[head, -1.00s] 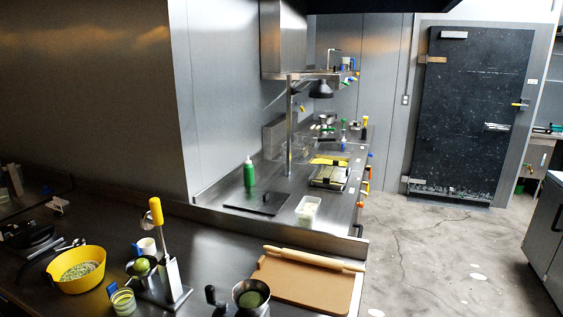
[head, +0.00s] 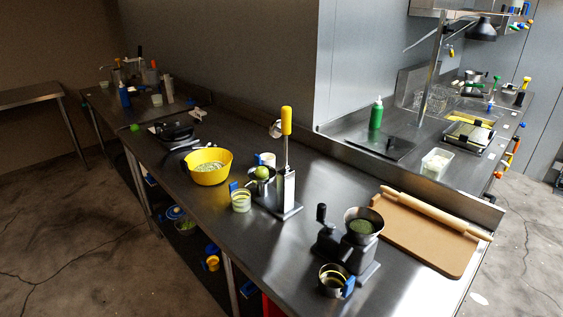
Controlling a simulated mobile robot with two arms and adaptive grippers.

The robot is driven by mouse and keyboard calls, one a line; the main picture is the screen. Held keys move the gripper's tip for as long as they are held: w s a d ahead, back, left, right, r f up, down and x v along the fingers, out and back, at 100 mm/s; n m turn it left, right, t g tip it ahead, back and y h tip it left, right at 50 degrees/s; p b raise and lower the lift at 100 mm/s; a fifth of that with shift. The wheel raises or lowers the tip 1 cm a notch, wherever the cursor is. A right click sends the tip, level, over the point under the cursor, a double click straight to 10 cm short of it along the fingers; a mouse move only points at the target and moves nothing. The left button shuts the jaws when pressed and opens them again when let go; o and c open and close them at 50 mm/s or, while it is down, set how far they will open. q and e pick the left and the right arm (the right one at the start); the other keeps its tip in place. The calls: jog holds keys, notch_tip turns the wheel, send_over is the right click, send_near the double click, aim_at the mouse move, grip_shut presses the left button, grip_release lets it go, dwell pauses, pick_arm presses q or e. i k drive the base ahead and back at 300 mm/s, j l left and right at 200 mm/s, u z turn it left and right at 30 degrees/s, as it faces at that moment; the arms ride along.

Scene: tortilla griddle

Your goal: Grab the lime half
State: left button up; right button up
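A green lime piece (head: 262,172) sits in the cup of a citrus press (head: 288,185) with a tall yellow handle, on the steel counter. From this distance I cannot tell whether it is a half or a whole lime. Another small green object (head: 135,127) lies at the far left end of the counter, too small to identify. Neither of my grippers shows in the head view.
A yellow bowl (head: 209,176) of chopped food, a glass jar (head: 240,201) and a white cup (head: 266,159) stand close to the press. A grinder (head: 340,245), a metal cup (head: 334,281) and a board (head: 430,238) with a rolling pin (head: 435,213) are to its right. Bare floor lies at front left.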

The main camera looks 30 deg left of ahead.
aim_at(260, 171)
jog(key=j+z, duration=0.45)
jog(key=j, duration=2.1)
